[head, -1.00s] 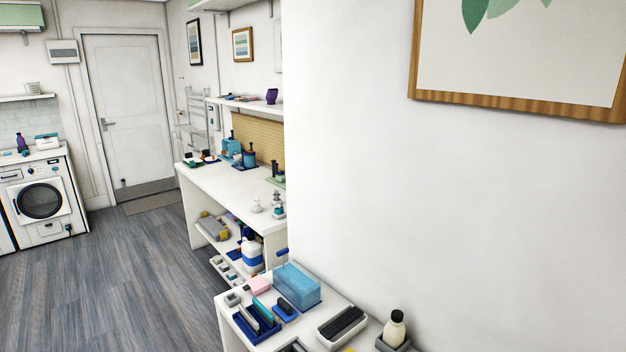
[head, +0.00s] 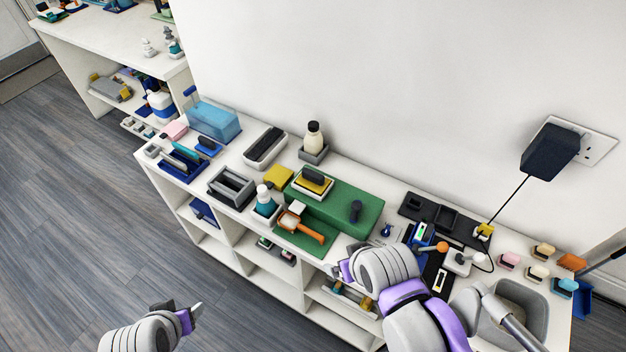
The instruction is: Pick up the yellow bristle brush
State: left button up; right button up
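On the white shelf unit's top, a block with a dark grip and yellow underside (head: 313,180) sits in a white tray on a green case; it may be the yellow bristle brush. Several small brush-like blocks lie at the right end, one with a yellowish top (head: 543,249); I cannot tell which one the task names. My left gripper (head: 186,314) hangs over the floor at the lower left, apart from the shelf. My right gripper (head: 339,270) is at the shelf's front edge, below the green case. Whether either is open or shut is unclear; neither visibly holds anything.
The white shelf unit (head: 235,225) is crowded on top. A bottle (head: 314,138) stands at the back. A corded black adapter (head: 550,150) is plugged into the wall. A grey basin (head: 519,305) is at the right. The floor (head: 60,220) at left is clear.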

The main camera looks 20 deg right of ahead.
aim_at(310, 179)
jog(key=i+j+z, duration=0.35)
jog(key=j, duration=0.3)
jog(key=i+j+z, duration=0.15)
jog(key=i+j, duration=0.15)
jog(key=i+j+z, duration=0.2)
jog(key=j, duration=0.25)
